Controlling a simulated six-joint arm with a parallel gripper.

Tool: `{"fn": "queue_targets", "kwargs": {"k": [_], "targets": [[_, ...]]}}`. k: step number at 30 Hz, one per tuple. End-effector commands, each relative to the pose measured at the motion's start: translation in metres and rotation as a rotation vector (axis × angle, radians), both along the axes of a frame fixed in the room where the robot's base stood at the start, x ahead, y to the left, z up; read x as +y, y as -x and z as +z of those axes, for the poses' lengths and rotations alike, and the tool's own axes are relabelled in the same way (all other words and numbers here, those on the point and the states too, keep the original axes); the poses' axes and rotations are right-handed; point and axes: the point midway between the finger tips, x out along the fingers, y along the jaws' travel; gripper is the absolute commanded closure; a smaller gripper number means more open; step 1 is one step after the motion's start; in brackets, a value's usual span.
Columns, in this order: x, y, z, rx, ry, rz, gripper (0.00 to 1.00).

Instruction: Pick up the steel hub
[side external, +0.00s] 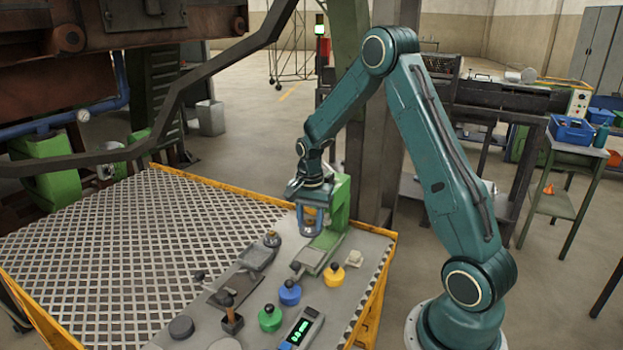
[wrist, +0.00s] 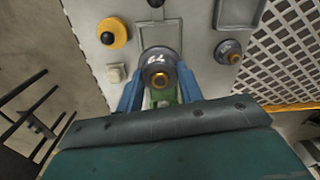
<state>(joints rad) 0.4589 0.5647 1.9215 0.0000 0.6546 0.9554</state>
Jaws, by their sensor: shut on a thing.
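The steel hub (wrist: 160,68) is a round dark grey piece with a brass-coloured centre and pale figures on its face. It sits between the two blue fingers of my gripper (wrist: 159,84), which are shut on it from both sides. In the side external view my gripper (side external: 310,220) points down beside the green stand, and its fingers and wrist hide most of the hub. I cannot tell whether the hub touches the surface below. A second, similar dark round piece (wrist: 228,51) stands apart to the right in the wrist view, and it shows in the side view too (side external: 272,239).
The green stand (side external: 340,205) rises close behind my gripper. The grey bench top (side external: 350,285) holds yellow (side external: 333,275), blue (side external: 289,293) and green (side external: 270,318) knobbed weights, grey trays (side external: 257,256) and a green-lit display (side external: 300,329). Open grating (side external: 110,250) lies to the left.

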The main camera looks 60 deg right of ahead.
Motion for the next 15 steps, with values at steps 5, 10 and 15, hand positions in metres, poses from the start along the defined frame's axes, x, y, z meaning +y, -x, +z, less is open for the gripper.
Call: {"fn": "queue_targets", "kwargs": {"k": [5,10,15], "targets": [[-0.001,-0.001,0.043,-0.007,0.003,0.000,0.99],[-0.001,-0.001,0.075,-0.006,0.003,0.000,0.99],[0.000,-0.001,0.099,-0.004,0.002,0.000,0.99]]}}
